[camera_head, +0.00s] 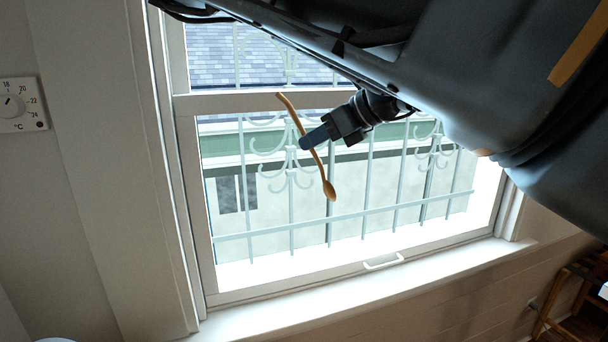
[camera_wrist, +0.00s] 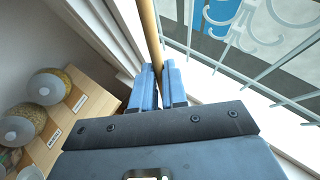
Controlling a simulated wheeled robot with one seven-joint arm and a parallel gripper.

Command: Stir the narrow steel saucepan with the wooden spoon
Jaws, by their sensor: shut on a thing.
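The wooden spoon (camera_head: 327,182) is a thin brown stick with a small oval bowl at its lower end. In the head view it hangs tilted in front of the window, bowl down to the right. My gripper (camera_head: 307,140) is shut on its handle near the middle, with blue fingers around it. In the wrist view the spoon handle (camera_wrist: 150,40) runs up from between the fingertips (camera_wrist: 158,80). The narrow steel saucepan cannot be made out in either view.
A window with white bars (camera_head: 290,175) and a white sill (camera_head: 330,305) lies behind the spoon. A dial (camera_head: 13,105) is on the left wall. In the wrist view, round jars (camera_wrist: 48,88) stand on a wooden surface (camera_wrist: 92,103) at the left. A wooden rack (camera_head: 575,300) stands at the lower right.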

